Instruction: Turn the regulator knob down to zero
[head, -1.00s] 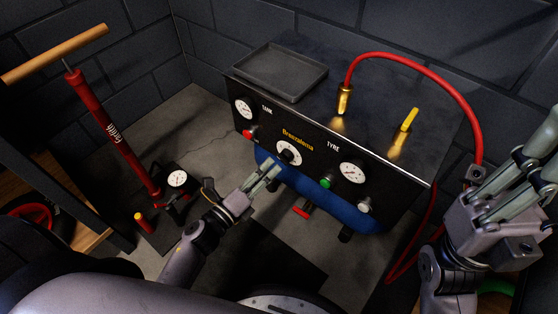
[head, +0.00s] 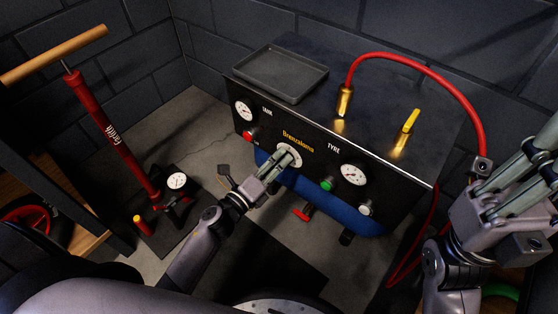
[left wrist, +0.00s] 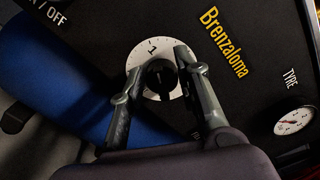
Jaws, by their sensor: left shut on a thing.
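The regulator knob (left wrist: 160,76) is black, on a round white dial plate (left wrist: 143,53) with a "1" visible near its top in the left wrist view. In the head view the dial plate (head: 294,152) sits on the front of the black Brenzaloma compressor (head: 400,178), between the tank gauge (head: 243,110) and the tyre gauge (head: 354,174). My left gripper (head: 289,157) is shut on the knob, one finger on each side of it. The fingers hide part of the dial, and I cannot read the setting. My right gripper (head: 543,160) is open and empty at the right edge, away from the panel.
A red switch (head: 249,135), a green button (head: 327,184) and a silver knob (head: 366,209) are on the same panel. A red hose (head: 440,78) arches over the right side. An empty tray (head: 280,72) lies on top. A red floor pump (head: 115,130) stands left.

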